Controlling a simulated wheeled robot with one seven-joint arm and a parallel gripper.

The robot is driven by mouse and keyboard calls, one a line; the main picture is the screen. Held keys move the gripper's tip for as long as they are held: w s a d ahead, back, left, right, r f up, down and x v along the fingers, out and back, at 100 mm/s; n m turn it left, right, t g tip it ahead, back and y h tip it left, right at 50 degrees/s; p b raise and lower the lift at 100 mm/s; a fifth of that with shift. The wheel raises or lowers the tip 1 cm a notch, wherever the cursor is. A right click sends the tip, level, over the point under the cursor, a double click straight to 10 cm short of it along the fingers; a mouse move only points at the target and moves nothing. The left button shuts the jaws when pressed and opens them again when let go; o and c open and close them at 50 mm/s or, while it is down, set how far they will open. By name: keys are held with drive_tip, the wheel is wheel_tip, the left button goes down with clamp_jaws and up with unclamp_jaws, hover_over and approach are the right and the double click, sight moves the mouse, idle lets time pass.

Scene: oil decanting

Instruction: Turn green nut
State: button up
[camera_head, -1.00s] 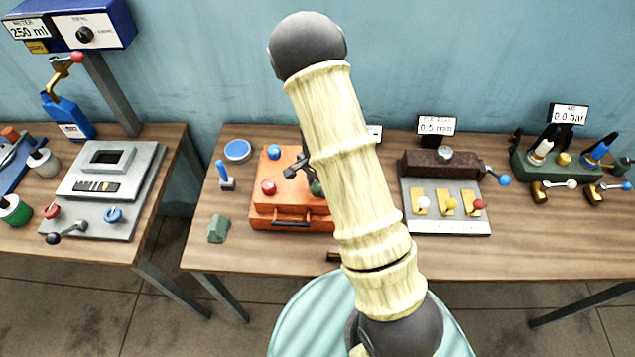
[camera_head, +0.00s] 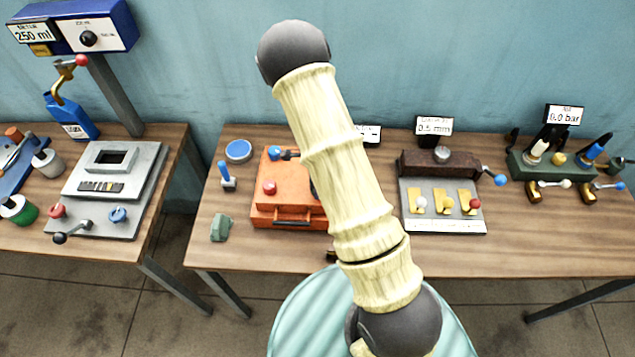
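The orange box (camera_head: 284,207) stands on the middle table, its right part hidden behind my arm. A red knob (camera_head: 269,188) and a blue knob (camera_head: 274,153) with a short dark stem show on its left side. No green nut can be made out on the box now; the area behind my arm is hidden. My gripper is not visible; the pale arm link covers the place over the box's right side, so its fingers and any contact cannot be seen.
A blue-handled tool (camera_head: 227,176), a blue round lid (camera_head: 238,151) and a small green block (camera_head: 220,228) lie left of the box. A device with yellow switches (camera_head: 444,200) and a green valve block (camera_head: 560,166) stand to the right. A grey device (camera_head: 113,186) is on the left table.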

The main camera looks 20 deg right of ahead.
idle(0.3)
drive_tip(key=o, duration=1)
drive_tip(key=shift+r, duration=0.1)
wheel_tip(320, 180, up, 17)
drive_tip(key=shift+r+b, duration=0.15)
drive_tip(key=shift+b, duration=0.7)
